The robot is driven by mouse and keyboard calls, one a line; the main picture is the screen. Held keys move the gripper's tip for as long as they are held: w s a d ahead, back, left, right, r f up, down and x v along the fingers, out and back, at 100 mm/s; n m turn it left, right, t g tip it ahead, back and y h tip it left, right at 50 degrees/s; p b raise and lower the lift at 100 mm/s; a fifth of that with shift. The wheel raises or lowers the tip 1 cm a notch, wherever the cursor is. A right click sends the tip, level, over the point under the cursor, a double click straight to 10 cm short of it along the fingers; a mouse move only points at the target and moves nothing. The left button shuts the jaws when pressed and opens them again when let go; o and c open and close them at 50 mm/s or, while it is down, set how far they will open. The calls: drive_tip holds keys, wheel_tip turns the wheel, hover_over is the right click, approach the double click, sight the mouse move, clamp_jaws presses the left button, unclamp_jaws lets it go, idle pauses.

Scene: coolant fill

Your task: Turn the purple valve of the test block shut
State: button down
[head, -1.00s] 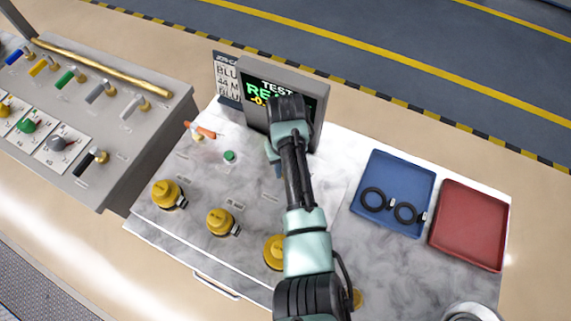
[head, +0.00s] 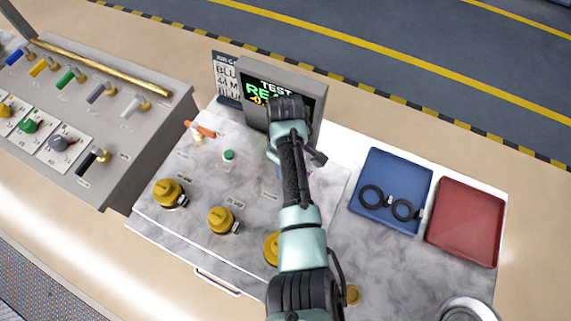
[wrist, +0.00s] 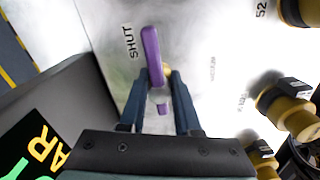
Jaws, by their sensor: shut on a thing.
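The purple valve (wrist: 152,55) shows in the wrist view as a long purple lever, with a small purple piece below it between my fingers. Its far end lies beside the printed word SHUT (wrist: 130,42), a little right of the lettering. My gripper (wrist: 162,82) is shut on the purple valve near the lever's lower end, one blue-grey finger on each side. The valve's base is partly hidden by the fingers. In the head view my arm covers the valve and my fingers over the test block's top (head: 255,190).
A test screen (head: 310,100) stands at the block's back, close to my wrist. An orange-handled valve (head: 203,130), a green knob (head: 229,156) and several yellow caps (head: 221,221) sit on the block. A blue tray (head: 410,165) with black rings and a red tray (head: 467,220) lie to the right.

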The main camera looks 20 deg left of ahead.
drive_tip(key=shift+w+r, duration=0.1)
drive_tip(key=c, duration=0.6)
unclamp_jaws()
wheel_tip(320, 180, up, 13)
drive_tip(key=shift+f+b, duration=0.1)
drive_tip(key=shift+b, duration=0.6)
